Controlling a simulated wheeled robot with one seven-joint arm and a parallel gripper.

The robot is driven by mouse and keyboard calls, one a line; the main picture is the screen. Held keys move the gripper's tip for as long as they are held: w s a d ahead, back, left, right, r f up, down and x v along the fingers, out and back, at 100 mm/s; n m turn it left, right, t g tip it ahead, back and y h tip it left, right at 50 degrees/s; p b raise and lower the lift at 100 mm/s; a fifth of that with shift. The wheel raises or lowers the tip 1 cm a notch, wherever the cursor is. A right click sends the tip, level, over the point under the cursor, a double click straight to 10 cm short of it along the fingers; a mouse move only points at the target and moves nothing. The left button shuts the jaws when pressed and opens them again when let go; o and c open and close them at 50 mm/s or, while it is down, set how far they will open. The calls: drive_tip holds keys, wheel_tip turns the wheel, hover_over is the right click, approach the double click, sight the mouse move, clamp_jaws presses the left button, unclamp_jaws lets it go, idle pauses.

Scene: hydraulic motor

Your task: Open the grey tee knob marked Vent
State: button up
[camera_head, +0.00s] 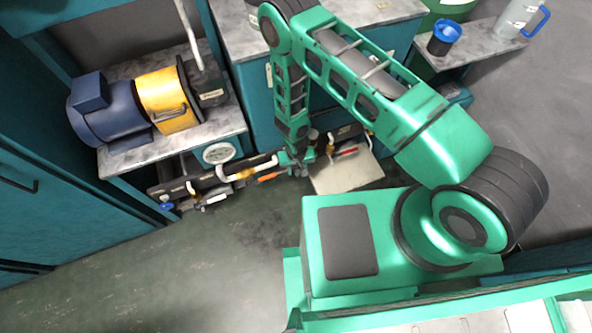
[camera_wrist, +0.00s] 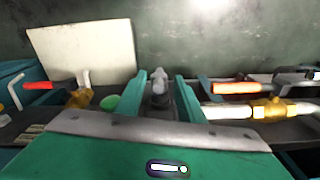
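In the wrist view a grey tee knob (camera_wrist: 159,80) stands on a dark base between the two green fingers of my gripper (camera_wrist: 160,88). The fingers are apart, one on each side of the knob, and a gap seems to show on both sides. I cannot read a Vent mark on it. In the head view my gripper (camera_head: 298,163) reaches down to the pipe row beside the bench, and the knob cannot be made out there.
An orange-handled valve (camera_wrist: 235,88) on a brass and white pipe lies right of the knob in the wrist view. A red-handled valve (camera_wrist: 38,86) and a pale panel (camera_wrist: 85,50) lie left. A gauge (camera_head: 217,153) and a blue motor (camera_head: 100,110) show in the head view.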

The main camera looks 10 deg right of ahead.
sight(296, 170)
drive_tip(key=r, duration=0.9)
drive_tip(key=shift+s, duration=0.25)
drive_tip(key=shift+s+a, duration=0.1)
